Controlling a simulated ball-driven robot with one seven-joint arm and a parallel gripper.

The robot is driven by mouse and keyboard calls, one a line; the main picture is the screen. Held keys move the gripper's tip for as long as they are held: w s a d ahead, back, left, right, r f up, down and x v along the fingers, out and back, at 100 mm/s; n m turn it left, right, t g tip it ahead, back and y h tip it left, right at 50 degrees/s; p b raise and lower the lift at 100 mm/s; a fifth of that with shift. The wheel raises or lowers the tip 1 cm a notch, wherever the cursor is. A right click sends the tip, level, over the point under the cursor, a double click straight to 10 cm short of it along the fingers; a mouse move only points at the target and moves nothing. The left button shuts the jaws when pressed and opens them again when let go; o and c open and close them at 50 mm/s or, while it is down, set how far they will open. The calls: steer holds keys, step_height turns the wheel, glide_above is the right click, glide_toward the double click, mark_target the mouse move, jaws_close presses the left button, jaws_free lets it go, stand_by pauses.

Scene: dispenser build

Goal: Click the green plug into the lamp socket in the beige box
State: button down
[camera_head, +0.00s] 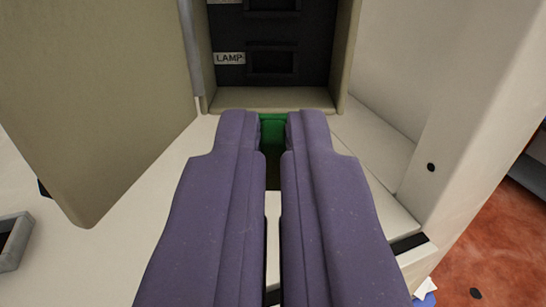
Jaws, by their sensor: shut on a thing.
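My gripper (273,130) has two purple fingers and is shut on the green plug (272,122). Only a strip of the plug shows between the fingertips; the rest is hidden by them. The beige box (346,60) stands ahead at the top of the view with its door open. The lamp socket (272,62) is a dark rectangular opening in the black panel inside, beside a white label reading LAMP. The plug is in front of and below this socket, apart from it in the picture.
The open beige door (95,95) hangs to the left of the box. Another dark socket (272,5) is above, cut off by the frame. A white wall (440,100) rises on the right. A grey tray-like part (14,240) sits at far left. Reddish floor shows lower right.

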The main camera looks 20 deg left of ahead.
mark_target(272, 50)
steer(key=p+x, duration=0.2)
steer(key=x, duration=0.4)
steer(key=shift+w+f, duration=0.1)
steer(key=shift+x, duration=0.8)
steer(key=shift+b, duration=0.65)
steer(key=shift+b, duration=1.25)
stand_by(1.2)
steer(key=shift+w+a, duration=0.2)
steer(key=shift+w, duration=0.1)
stand_by(0.5)
steer(key=c, duration=0.7)
jaws_free()
